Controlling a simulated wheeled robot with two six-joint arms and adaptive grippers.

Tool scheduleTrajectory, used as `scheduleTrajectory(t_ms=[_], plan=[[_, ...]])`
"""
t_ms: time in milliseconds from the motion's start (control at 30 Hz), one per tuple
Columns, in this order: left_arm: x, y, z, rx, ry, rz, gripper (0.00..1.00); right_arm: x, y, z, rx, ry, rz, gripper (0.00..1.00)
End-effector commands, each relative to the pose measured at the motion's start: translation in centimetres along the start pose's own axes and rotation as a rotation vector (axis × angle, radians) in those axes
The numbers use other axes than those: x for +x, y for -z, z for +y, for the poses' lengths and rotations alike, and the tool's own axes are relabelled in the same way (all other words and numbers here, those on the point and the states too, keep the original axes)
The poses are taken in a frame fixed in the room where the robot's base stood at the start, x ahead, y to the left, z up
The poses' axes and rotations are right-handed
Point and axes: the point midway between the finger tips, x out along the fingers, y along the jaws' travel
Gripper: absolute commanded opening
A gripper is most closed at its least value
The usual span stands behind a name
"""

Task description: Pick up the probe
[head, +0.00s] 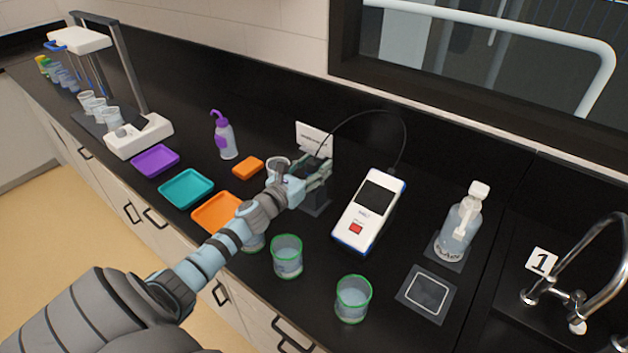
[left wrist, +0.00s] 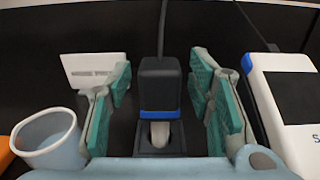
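The probe (left wrist: 160,85) is black with a blue band and a pale lower end. It sits upright in a dark holder (left wrist: 162,147), and a thin cable rises from its top. My left gripper (left wrist: 160,75) is open, with its green-padded fingers on either side of the probe and a visible gap on both sides. In the head view my left gripper (head: 318,172) is at the holder (head: 316,205) and largely hides the probe. The cable arches over to the white meter (head: 368,210). My right gripper is not in view.
A clear cup (head: 278,166) stands close to the gripper, left of the holder. Green-rimmed beakers (head: 287,256) (head: 353,298) stand in front. An orange tray (head: 219,212) and a teal tray (head: 187,188) lie left. A wash bottle (head: 459,225) and the sink tap (head: 590,290) are right.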

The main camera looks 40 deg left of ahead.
Motion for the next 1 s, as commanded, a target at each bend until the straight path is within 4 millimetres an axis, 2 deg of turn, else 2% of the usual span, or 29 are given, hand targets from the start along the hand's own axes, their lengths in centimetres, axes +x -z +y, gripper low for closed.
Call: scheduleTrajectory(t_ms=[33, 200, 267, 567, 1000], plan=[[0.0, 0.0, 0.0, 0.001, 0.000, 0.000, 0.36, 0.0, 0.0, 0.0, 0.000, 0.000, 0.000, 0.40], [0.0, 0.0, 0.0, 0.001, 0.000, 0.000, 0.08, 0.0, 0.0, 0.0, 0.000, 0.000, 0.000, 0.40], [0.0, 0.0, 0.0, 0.001, 0.000, 0.000, 0.01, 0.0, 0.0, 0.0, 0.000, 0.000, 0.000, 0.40], [0.0, -0.3, 0.0, 0.001, 0.000, 0.000, 0.01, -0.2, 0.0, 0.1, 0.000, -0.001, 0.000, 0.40], [-0.1, -4.3, 0.1, 0.002, -0.002, 0.000, 0.01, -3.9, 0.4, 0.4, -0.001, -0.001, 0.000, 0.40]])
